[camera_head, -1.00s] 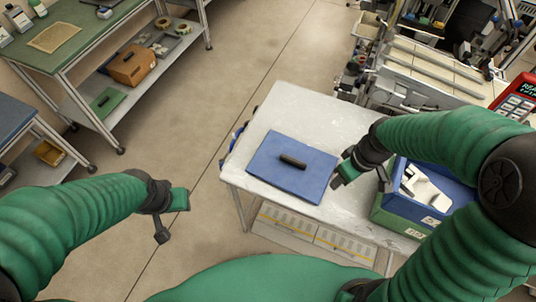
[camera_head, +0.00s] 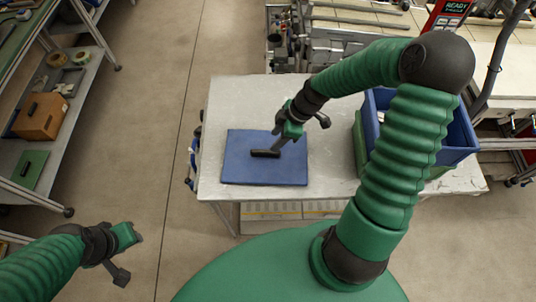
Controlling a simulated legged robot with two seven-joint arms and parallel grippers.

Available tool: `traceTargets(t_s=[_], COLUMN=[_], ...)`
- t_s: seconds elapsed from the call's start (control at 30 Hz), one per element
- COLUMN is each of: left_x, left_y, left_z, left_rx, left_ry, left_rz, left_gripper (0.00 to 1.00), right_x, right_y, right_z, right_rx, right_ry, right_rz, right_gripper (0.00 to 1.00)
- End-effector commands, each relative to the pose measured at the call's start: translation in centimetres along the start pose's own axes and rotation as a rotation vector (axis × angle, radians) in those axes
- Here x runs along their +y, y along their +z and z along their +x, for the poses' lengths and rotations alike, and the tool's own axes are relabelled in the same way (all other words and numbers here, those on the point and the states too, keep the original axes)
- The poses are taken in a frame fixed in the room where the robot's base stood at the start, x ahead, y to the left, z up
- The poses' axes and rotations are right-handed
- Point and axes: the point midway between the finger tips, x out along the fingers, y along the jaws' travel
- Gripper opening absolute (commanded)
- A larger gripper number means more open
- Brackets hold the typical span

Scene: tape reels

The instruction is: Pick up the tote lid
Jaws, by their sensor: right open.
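The tote lid (camera_head: 246,174) is a flat blue panel with a black handle (camera_head: 264,154) in its middle. It lies flat on the white table. My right gripper (camera_head: 280,146) is open over the lid, with a finger close to the right end of the handle; I cannot tell whether it touches. The blue tote (camera_head: 459,140) stands on the table to the right, partly hidden by my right arm. My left gripper (camera_head: 134,258) hangs over the floor at the lower left, away from the table; its jaw state is unclear.
A shelf rack at the left holds a brown box (camera_head: 40,118) and a green panel (camera_head: 29,170). A machine with rails (camera_head: 335,45) stands behind the table. Open floor lies left of the table.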

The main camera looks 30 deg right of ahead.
Motion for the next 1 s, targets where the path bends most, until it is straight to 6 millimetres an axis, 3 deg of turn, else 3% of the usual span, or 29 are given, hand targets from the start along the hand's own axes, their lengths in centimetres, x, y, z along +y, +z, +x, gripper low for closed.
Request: traceTargets(t_s=[0.4,1.0], left_x=[-0.1,-0.1], left_y=[0.0,0.0], left_z=[-0.1,0.0], left_rx=[0.0,0.0], left_ry=[0.0,0.0], left_rz=[-0.002,-0.001], left_gripper=[0.34,0.34], right_x=[-0.6,-0.7], right_y=[0.4,0.3], right_z=[5.8,6.3], right_rx=[0.001,-0.001], right_ry=[-0.003,0.0], right_rz=[-0.002,-0.001], right_gripper=[0.44,0.44])
